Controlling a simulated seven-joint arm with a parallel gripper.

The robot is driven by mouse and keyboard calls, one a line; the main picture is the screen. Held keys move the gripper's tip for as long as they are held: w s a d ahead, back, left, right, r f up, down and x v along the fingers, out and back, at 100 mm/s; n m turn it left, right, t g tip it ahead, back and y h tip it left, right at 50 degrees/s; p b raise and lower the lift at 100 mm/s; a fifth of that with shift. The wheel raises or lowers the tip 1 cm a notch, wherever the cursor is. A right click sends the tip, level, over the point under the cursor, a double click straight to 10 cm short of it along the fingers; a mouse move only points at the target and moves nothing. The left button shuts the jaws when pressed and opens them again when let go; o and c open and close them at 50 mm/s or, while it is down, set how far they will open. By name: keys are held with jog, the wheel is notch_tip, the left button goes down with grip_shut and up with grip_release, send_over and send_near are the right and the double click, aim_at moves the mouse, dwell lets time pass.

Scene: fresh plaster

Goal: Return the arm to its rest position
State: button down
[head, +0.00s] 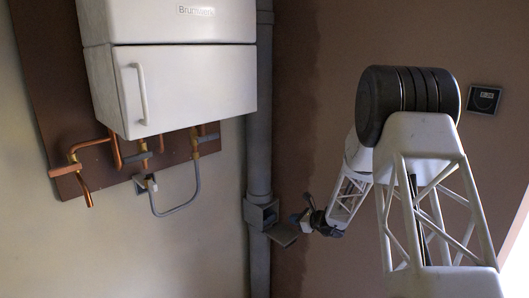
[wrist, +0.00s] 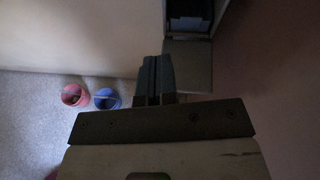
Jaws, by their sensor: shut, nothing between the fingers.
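My white lattice arm stands at the right of the head view and reaches down to the left. My gripper (head: 298,218) is at its end, just right of the grey pipe. In the wrist view my gripper (wrist: 156,68) has its two fingers together with nothing between them. Close to it, a grey box (head: 262,214) on the pipe has its flap (head: 284,235) hanging open. The dark opening of the box (wrist: 190,12) and the flap (wrist: 187,53) also show in the wrist view, just beyond the fingers. I cannot tell whether the fingers touch the flap.
A white boiler (head: 185,90) with its door closed hangs on a brown board (head: 50,75), with copper pipes (head: 90,147) below. A grey downpipe (head: 259,120) runs beside it. A red bucket (wrist: 74,95) and a blue bucket (wrist: 107,99) stand on the floor. A thermostat (head: 484,99) is on the right wall.

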jog(key=s+a+r+n+g+h, duration=0.1)
jog(key=s+a+r+n+g, duration=0.15)
jog(key=s+r+n, duration=0.7)
jog(key=s+a+r+n+g+h, duration=0.1)
jog(key=s+r+n+g, duration=0.3)
jog(key=s+r, duration=1.05)
jog(key=s+d+n+h, duration=0.3)
jog(key=s, duration=0.9)
jog(key=s+d+n+h, duration=0.3)
jog(key=s+n, duration=0.1)
jog(key=s, duration=0.7)
jog(key=s+d+r+n+h, duration=0.1)
jog(key=s+d+n+h, duration=0.2)
jog(key=s, duration=0.9)
jog(key=shift+s, duration=0.3)
jog(key=c, duration=1.8)
grip_release()
jog(key=shift+n+t, duration=0.25)
